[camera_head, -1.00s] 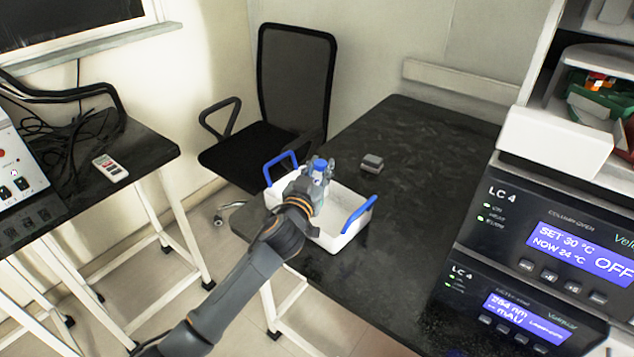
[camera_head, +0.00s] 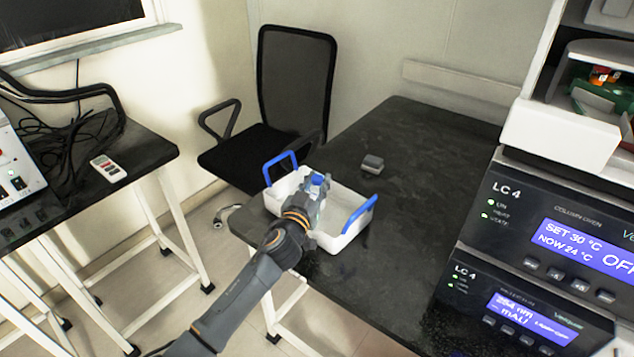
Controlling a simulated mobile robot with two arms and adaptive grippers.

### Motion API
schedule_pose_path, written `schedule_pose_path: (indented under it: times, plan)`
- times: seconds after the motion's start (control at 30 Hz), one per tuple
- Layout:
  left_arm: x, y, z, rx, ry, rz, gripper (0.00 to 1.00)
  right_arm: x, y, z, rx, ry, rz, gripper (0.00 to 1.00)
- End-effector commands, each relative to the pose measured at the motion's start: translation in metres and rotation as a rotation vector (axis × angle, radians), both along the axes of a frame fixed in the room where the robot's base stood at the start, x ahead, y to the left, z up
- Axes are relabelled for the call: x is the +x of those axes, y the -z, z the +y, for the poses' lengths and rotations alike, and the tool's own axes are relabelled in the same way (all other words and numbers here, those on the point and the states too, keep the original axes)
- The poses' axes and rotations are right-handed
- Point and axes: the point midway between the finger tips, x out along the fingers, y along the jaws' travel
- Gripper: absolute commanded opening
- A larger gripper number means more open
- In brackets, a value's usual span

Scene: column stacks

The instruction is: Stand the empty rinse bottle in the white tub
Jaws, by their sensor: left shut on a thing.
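The white tub (camera_head: 345,243) with two blue handles stands on the black bench near its left front corner. My left gripper (camera_head: 317,187) is over the left part of the tub, shut on the rinse bottle. Only the bottle's blue cap (camera_head: 317,179) shows clearly; my gripper hides most of its body. The bottle appears roughly upright and low inside the tub's outline. I cannot tell whether its base touches the tub floor. My right gripper is not in view.
A small grey block (camera_head: 372,163) lies on the black bench (camera_head: 420,190) behind the tub. The stacked LC 4 units (camera_head: 560,240) stand at the right. A black chair (camera_head: 290,100) is behind the bench's left edge. A second bench with a remote (camera_head: 108,168) is at left.

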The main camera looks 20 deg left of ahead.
Motion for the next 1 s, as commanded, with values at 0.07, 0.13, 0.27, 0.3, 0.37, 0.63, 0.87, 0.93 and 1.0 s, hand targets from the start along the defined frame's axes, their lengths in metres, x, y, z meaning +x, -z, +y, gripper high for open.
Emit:
schedule_pose_path:
  times: [0.07,0.13,0.27,0.3,0.37,0.63,0.87,0.93,1.0]
  plan:
    - [0.0,0.004,0.0,-0.002,0.0,0.0,0.08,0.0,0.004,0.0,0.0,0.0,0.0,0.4]
    - [0.0,0.006,0.0,-0.002,0.0,0.0,0.08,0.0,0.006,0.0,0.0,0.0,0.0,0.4]
    - [0.0,0.006,0.0,0.0,0.0,0.0,0.08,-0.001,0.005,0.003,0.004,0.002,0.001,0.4]
    - [0.0,0.006,0.0,0.0,0.0,0.001,0.33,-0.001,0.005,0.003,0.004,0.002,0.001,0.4]
    - [0.0,0.006,0.0,0.0,0.0,0.0,0.46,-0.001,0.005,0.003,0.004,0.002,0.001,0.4]
    - [0.0,0.005,0.0,0.0,0.0,0.0,0.48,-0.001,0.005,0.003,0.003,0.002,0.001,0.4]
    - [0.0,-0.012,0.001,0.003,0.0,-0.001,0.48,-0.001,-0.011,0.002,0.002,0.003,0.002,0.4]
    - [-0.013,-0.004,0.001,0.0,0.0,0.004,0.48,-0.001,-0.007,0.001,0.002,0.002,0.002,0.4]
    - [-0.029,-0.004,0.001,-0.002,0.001,0.003,0.48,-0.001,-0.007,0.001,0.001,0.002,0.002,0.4]
